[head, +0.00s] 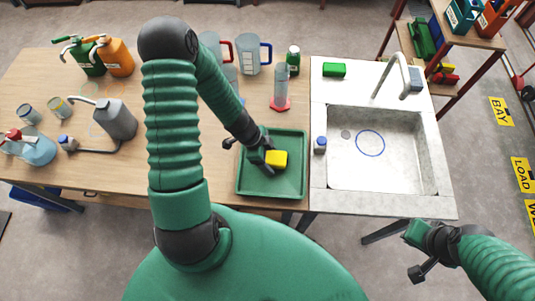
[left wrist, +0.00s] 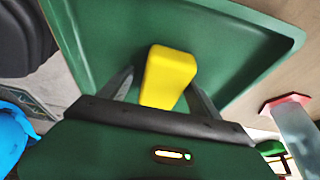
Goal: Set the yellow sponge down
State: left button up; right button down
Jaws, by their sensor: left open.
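The yellow sponge (head: 276,158) is in the green tray (head: 285,188) on the wooden bench, left of the sink. In the left wrist view the sponge (left wrist: 169,76) lies on the floor of the tray (left wrist: 110,30). My left gripper (head: 268,166) is at the sponge's left side in the head view. In the wrist view its fingers (left wrist: 160,92) are spread on both sides of the sponge, open, with gaps visible. My right gripper (head: 412,236) is at the lower right, in front of the sink; its jaw state is unclear.
The sink (head: 433,150) is right of the tray, with a blue-capped bottle (head: 320,145) on its left edge and a green sponge (head: 334,70) behind. A measuring cylinder (head: 281,85) with a red base stands behind the tray. Jugs (head: 249,55) and bottles (head: 115,118) crowd the bench's back and left.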

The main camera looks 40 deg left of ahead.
pick_arm(q)
jog(key=p+v, duration=0.4)
jog(key=v, duration=0.8)
jog(key=w+r+n+t+y, duration=0.3)
jog(key=w+r+n+y, duration=0.25)
jog(key=w+r, duration=0.2)
jog(key=s+d+r+n+g+h, duration=0.25)
jog(key=s+d+n, duration=0.35)
jog(key=s+d, duration=0.4)
jog(key=shift+y, duration=0.4)
jog(key=b+x, duration=0.2)
jog(key=b, duration=0.1)
jog(key=b+x, duration=0.3)
jog(key=shift+s+d+f, duration=0.1)
jog(key=shift+s+f, duration=0.05)
jog(key=shift+s, duration=0.05)
jog(key=shift+d, duration=0.1)
